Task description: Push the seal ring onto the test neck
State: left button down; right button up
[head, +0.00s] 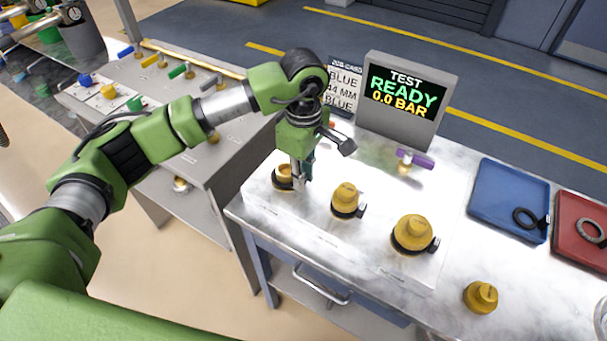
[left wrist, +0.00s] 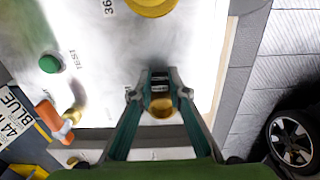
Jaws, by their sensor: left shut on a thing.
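My left gripper (head: 300,182) is shut at the brass left neck (head: 283,173) on the white plate. Between its fingertips (left wrist: 160,84) a small dark piece shows, which looks like the tab of the seal ring; the ring itself is mostly hidden. A dark band shows around the base of the left neck, but I cannot tell how far down the ring sits. Brass also shows between the fingers in the left wrist view (left wrist: 162,107). The middle neck (head: 346,195) and the larger right neck (head: 412,231) have dark bands with side tabs. My right gripper is out of view.
The test display (head: 407,98) reads READY, 0.0 BAR; the job card (head: 345,89) reads BLUE, 44 MM. A blue tray (head: 495,195) and a red tray (head: 570,210) each hold a ring. A loose brass part (head: 481,297) stands front right.

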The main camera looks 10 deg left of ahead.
pick_arm(q)
jog(key=shift+f, duration=0.35)
jog(key=c, duration=1.9)
grip_release()
jog(key=shift+r, duration=0.1)
notch_tip(320, 180, up, 12)
jog(key=shift+f, duration=0.15)
